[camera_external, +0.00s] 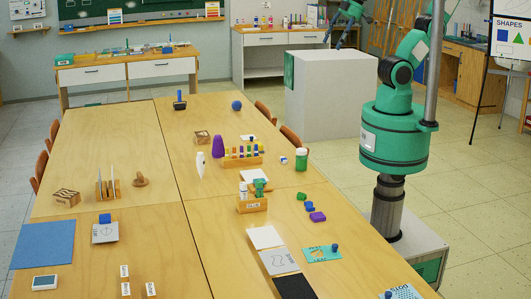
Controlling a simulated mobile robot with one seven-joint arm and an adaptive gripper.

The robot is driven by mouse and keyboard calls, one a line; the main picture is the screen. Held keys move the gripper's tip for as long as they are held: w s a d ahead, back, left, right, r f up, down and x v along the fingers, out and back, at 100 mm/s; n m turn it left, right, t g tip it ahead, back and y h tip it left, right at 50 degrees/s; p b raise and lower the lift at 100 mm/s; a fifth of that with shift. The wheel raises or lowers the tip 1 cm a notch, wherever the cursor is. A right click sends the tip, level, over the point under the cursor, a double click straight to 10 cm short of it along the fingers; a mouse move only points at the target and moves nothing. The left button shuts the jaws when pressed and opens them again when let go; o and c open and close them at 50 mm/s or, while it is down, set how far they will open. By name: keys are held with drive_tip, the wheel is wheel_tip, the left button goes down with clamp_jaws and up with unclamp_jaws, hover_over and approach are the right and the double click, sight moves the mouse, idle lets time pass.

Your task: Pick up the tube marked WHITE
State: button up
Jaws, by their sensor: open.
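A white, narrow tube-like thing (200,165) stands on the long wooden table, left of the paint rack. It tapers toward one end. Any lettering on it is too small to read, so I cannot confirm that it is marked WHITE.
Cards, stamps and small blocks are spread over the near table. A large grey block (335,95) stands behind.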

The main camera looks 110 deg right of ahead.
drive_tip(key=w+r, duration=0.2)
drive_tip(key=w, duration=0.7)
drive_tip(key=n+g+p, duration=0.1)
drive_tip(key=g+p, duration=0.2)
drive_tip(key=g, duration=0.3)
hover_over(199, 153)
wheel_tip(199, 153, down, 41)
drive_tip(key=shift+s+f, duration=0.1)
drive_tip(key=shift+s, duration=0.05)
drive_tip(key=shift+f, duration=0.2)
drive_tip(key=shift+f, duration=0.1)
drive_tip(key=shift+f, duration=4.2)
drive_tip(key=shift+f, duration=0.15)
